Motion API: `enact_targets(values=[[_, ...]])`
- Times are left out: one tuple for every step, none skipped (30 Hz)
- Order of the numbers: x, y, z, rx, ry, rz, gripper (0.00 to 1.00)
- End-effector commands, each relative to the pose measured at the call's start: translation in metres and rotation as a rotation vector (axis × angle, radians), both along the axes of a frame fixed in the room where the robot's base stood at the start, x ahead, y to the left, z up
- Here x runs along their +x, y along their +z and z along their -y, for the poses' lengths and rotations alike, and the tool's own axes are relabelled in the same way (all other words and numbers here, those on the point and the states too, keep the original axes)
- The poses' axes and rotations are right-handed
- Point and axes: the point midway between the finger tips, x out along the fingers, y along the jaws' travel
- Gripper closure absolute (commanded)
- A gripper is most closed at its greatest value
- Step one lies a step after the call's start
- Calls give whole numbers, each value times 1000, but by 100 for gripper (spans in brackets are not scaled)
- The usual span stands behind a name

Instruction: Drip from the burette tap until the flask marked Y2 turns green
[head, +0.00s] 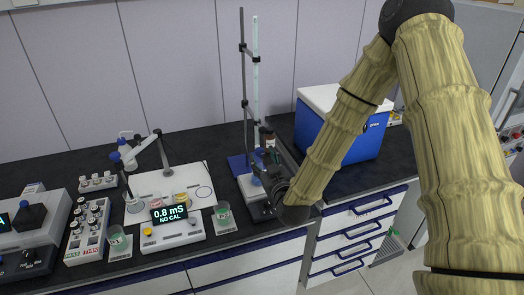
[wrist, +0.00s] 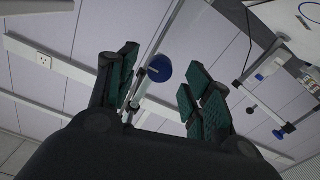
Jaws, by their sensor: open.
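I see no clear contact between pads and knob. Something small and blue (head: 257,178) shows below the burette, partly behind my gripper. I cannot make out a Y2 mark or the flask's colour.
A meter (head: 174,226) reads "0.8 mS NO CAL". A vial rack (head: 88,232) is further left. A blue cooler box (head: 340,130) stands to the right, behind my arm.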

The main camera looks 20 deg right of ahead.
Motion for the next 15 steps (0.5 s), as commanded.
enact_targets(values=[[7, 3, 0, 0, -1, 2, 50], [11, 2, 0, 0, -1, 1, 50], [16, 2, 0, 0, -1, 0, 50], [19, 1, -1, 0, 0, 0, 50], [21, 1, -1, 0, 0, 0, 50], [25, 1, -1, 0, 0, 0, 50], [27, 1, -1, 0, 0, 1, 50], [29, 1, -1, 0, 0, 1, 50], [30, 1, -1, 0, 0, 1, 50], [31, 1, -1, 0, 0, 0, 50], [32, 0, -1, 0, 0, 0, 50], [33, 0, -1, 0, 0, 0, 50], [33, 0, -1, 0, 0, 0, 50], [33, 0, -1, 0, 0, -1, 50], [33, 0, -1, 0, 0, -1, 50]])
